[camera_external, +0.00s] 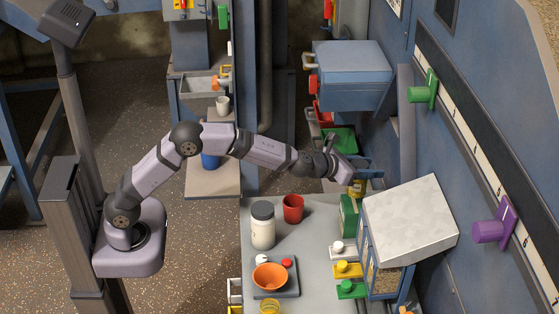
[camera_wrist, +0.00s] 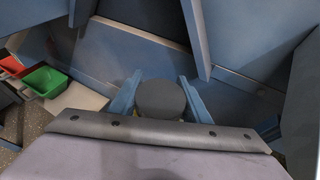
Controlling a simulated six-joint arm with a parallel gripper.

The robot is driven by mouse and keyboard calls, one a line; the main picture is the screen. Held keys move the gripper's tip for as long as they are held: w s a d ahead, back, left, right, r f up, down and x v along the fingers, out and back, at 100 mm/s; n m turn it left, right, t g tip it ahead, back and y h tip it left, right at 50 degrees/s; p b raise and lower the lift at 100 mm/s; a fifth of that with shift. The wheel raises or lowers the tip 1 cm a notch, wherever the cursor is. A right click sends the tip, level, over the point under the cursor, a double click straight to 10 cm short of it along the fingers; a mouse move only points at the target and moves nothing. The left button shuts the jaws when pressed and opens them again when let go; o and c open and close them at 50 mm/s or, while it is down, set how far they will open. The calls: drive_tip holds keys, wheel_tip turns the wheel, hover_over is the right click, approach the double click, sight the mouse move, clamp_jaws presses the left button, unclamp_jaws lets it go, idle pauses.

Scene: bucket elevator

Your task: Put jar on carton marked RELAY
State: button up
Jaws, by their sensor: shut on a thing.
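My gripper (camera_external: 368,174) is at the table's far right end, beside the blue wall. It is shut on a small jar (camera_external: 357,187), whose yellowish side shows just below the fingers. In the wrist view a round dark grey lid (camera_wrist: 160,97) sits between the two blue fingers (camera_wrist: 158,100). Most of the held jar is hidden. A larger white jar with a dark lid (camera_external: 262,228) stands upright on the table. A green box (camera_external: 348,215) stands below the gripper in the picture; I cannot tell if it is a carton. No RELAY marking is readable.
A sloped white-topped cabinet (camera_external: 410,222) stands close to the gripper. A blue box (camera_external: 350,75) and green bin (camera_external: 339,140) lie behind. The table's middle is clear.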

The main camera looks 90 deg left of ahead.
drive_tip(key=shift+f+b, duration=0.75)
drive_tip(key=shift+f, duration=1.1)
drive_tip(key=shift+f, duration=0.2)
drive_tip(key=o, duration=1.3)
drive_tip(key=shift+o, duration=0.2)
drive_tip(key=shift+s+r, duration=0.1)
drive_tip(key=shift+r, duration=0.05)
drive_tip(key=b+v, duration=0.2)
drive_tip(key=v, duration=1)
drive_tip(key=shift+d, duration=0.1)
